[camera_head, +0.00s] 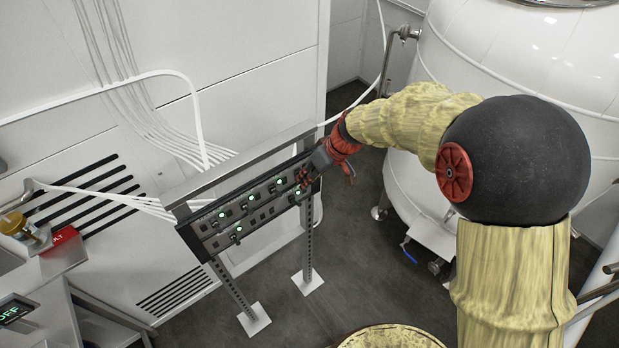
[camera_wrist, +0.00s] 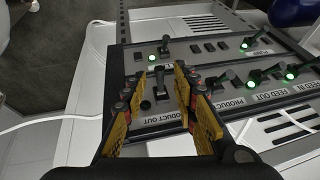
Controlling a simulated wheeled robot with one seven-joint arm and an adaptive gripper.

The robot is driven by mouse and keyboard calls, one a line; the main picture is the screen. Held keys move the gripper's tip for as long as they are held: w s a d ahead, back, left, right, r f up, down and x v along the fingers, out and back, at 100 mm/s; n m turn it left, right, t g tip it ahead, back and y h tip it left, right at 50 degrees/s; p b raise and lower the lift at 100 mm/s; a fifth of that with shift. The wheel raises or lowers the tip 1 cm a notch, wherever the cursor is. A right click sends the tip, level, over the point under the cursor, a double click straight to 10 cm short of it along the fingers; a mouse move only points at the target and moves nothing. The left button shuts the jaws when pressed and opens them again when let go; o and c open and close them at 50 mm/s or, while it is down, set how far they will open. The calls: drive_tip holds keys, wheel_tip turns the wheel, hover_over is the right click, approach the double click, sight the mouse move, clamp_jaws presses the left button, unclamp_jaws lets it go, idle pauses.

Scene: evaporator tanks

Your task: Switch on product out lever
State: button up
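The product out lever (camera_wrist: 161,85) is a small black toggle on a dark grey panel, above a label reading PRODUCT OUT (camera_wrist: 164,117) in the wrist view. My gripper (camera_wrist: 163,76) is open. Its yellow fingers stand apart on the left and right of the lever, and I cannot tell whether either touches it. No green light shows at this lever; part of its surroundings is hidden by the fingers. In the head view my gripper (camera_head: 304,178) is at the right end of the control panel (camera_head: 216,243) and hides this lever.
Other levers with lit green lamps sit on the panel, including the feed out lever (camera_wrist: 258,76). The panel stands on metal posts (camera_head: 310,235) before a white wall. A large white tank (camera_head: 520,60) stands at the right. Cables (camera_head: 140,100) run behind the panel.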

drive_tip(key=shift+w+a+f, duration=0.1)
drive_tip(key=shift+f, duration=0.1)
drive_tip(key=shift+c, duration=0.6)
clamp_jaws()
